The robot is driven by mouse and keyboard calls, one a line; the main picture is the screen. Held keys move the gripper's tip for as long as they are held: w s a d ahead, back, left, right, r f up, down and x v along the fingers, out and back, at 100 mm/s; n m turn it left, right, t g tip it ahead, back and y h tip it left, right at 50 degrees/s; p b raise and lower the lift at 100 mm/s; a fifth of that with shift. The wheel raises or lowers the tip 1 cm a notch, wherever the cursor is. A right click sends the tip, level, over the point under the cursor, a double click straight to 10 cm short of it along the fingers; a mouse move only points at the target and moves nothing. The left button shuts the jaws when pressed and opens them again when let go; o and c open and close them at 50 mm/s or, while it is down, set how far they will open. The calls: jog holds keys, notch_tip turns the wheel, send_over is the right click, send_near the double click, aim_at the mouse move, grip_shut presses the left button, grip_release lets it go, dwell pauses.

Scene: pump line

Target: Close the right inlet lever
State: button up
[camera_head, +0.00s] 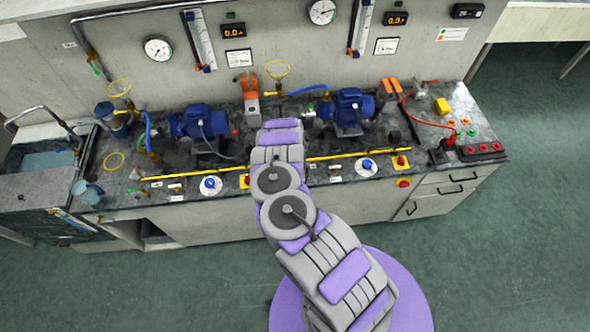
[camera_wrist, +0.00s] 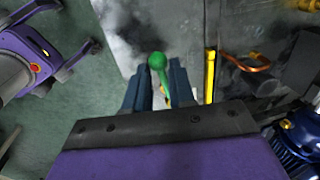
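A green lever (camera_wrist: 158,64) with a rounded knob shows in the wrist view. It stands between the two dark fingers of my gripper (camera_wrist: 160,85). The fingers are apart, one on each side of the lever, with a small gap showing beside it. The lever's lower part is partly hidden by my gripper. In the head view my arm covers my gripper and this lever.
A yellow strip (camera_wrist: 210,75) runs beside the lever; it also crosses the bench front (camera_head: 340,154). A copper-coloured pipe (camera_wrist: 247,63) is farther right. Blue pumps (camera_head: 198,122) and (camera_head: 347,107) stand behind the strip. Open green floor (camera_head: 500,265) lies before the bench.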

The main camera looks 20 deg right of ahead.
jog(key=shift+o, duration=1.2)
jog(key=shift+w+a+r, duration=0.15)
jog(key=shift+w+a, duration=0.1)
jog(key=shift+a, duration=0.2)
jog(key=shift+d+r, duration=0.4)
jog(key=shift+d, duration=0.2)
jog(key=r, duration=0.2)
jog(key=r+p, duration=0.1)
jog(key=shift+s+d+r, duration=0.2)
jog(key=shift+s+d, duration=0.05)
notch_tip(320, 180, up, 13)
jog(key=s+a+p, duration=0.2)
jog(key=p, duration=0.1)
jog(key=shift+s, duration=0.25)
